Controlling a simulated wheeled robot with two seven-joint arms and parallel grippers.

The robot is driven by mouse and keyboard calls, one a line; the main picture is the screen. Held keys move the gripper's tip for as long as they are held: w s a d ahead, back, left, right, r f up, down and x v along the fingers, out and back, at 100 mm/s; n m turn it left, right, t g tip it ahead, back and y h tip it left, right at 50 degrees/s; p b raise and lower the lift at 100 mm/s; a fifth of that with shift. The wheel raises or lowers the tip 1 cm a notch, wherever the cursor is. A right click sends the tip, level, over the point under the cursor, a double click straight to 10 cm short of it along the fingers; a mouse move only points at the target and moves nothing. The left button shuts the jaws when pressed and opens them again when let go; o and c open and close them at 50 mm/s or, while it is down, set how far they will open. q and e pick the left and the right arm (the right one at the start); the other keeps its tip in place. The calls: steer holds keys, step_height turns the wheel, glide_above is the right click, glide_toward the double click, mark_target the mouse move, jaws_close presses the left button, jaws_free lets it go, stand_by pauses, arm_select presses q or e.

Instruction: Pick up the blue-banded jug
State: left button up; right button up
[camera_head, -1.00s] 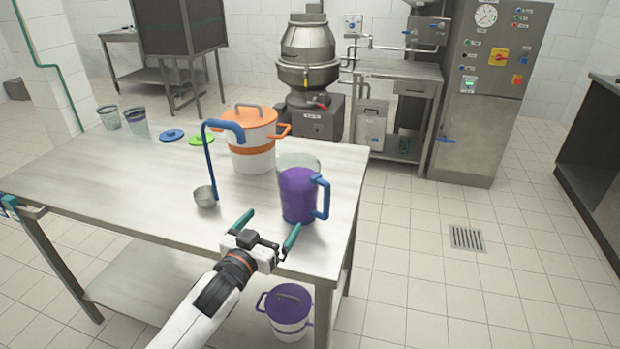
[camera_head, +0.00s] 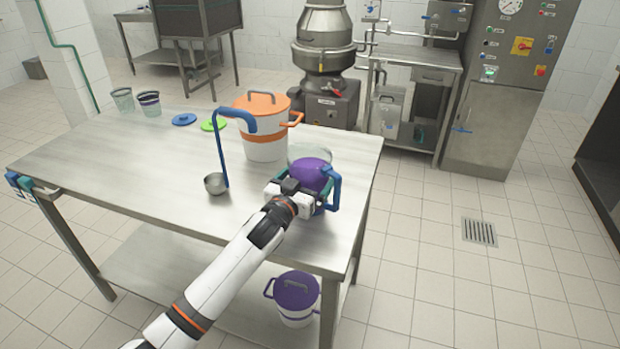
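The jug (camera_head: 312,172) stands upright near the right end of the steel table. It has a clear rim, purple contents or body, and a blue handle (camera_head: 335,187) on its right side. My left gripper (camera_head: 298,198) is at the near side of the jug, its teal fingers apart, seemingly one on each side of it. The gripper body hides the jug's lower front, and I cannot tell whether the fingers touch it. My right gripper is not in view.
On the table (camera_head: 120,165) stand a white pot with an orange lid (camera_head: 263,145), a blue-handled ladle (camera_head: 215,183) left of the jug, two lids and two banded cups (camera_head: 122,100). A purple-lidded pot (camera_head: 296,295) is on the shelf below. The table's left front is clear.

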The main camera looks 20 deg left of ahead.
arm_select(q)
steer(key=shift+w+d+f, duration=0.1)
steer(key=shift+w+d, duration=0.05)
steer(key=shift+w, duration=0.65)
steer(key=c, duration=1.3)
steer(key=shift+r, duration=0.25)
steer(key=shift+c, duration=0.9)
